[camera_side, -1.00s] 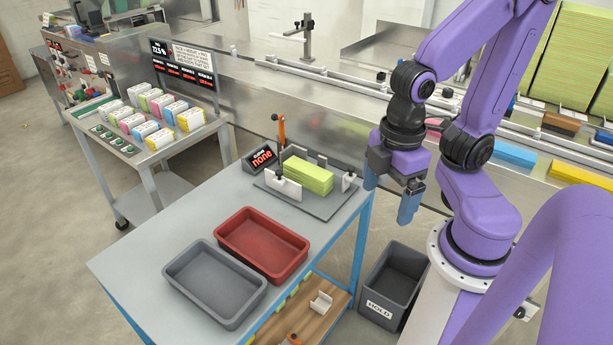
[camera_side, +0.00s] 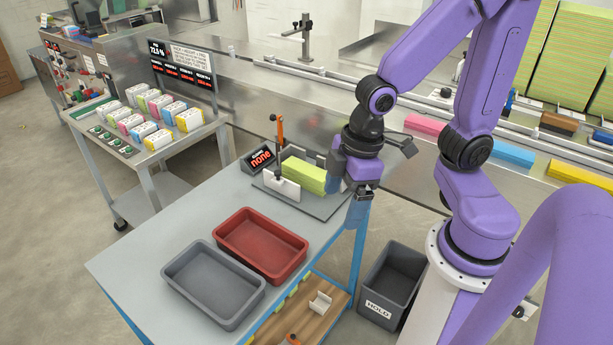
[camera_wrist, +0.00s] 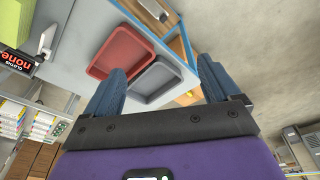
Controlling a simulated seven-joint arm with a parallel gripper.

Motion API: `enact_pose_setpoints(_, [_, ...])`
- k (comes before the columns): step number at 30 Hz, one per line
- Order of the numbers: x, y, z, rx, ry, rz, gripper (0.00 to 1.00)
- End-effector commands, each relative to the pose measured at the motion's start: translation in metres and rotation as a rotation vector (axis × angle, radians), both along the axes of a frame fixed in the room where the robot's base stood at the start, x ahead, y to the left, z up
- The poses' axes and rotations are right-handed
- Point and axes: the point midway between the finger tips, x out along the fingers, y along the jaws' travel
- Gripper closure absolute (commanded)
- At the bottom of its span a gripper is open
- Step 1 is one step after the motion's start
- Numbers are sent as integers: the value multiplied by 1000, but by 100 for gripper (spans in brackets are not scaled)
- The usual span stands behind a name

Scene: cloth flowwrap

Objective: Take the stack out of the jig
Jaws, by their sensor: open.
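The stack (camera_side: 303,175) is a yellow-green block of flat layers lying in the jig (camera_side: 330,206), a grey plate with upright white guides. In the side view my gripper (camera_side: 346,198) is at the right of the stack, with its blue fingers apart and nothing seen between them. One finger overlaps the stack's right end in the picture; I cannot tell whether it touches. In the wrist view my gripper's fingers (camera_wrist: 163,68) are wide apart, and part of the stack (camera_wrist: 14,18) shows at the upper left corner, outside them.
A red tray (camera_side: 262,246) and a grey tray (camera_side: 214,285) sit on the table in front of the jig. A small display (camera_side: 262,158) reading "none" stands behind left. A dark HOLD bin (camera_side: 388,285) is on the floor. The table's left part is clear.

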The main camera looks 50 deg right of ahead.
Motion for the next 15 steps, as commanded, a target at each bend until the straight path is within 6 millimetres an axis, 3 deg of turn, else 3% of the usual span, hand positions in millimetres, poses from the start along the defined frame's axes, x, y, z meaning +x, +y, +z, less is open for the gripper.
enact_pose_setpoints(3, [53,2,-24,59,-69,-108,11])
enact_pose_setpoints(8, [120,-9,-54,146,-180,-228,11])
enact_pose_setpoints(15, [202,-59,-100,263,-355,-404,11])
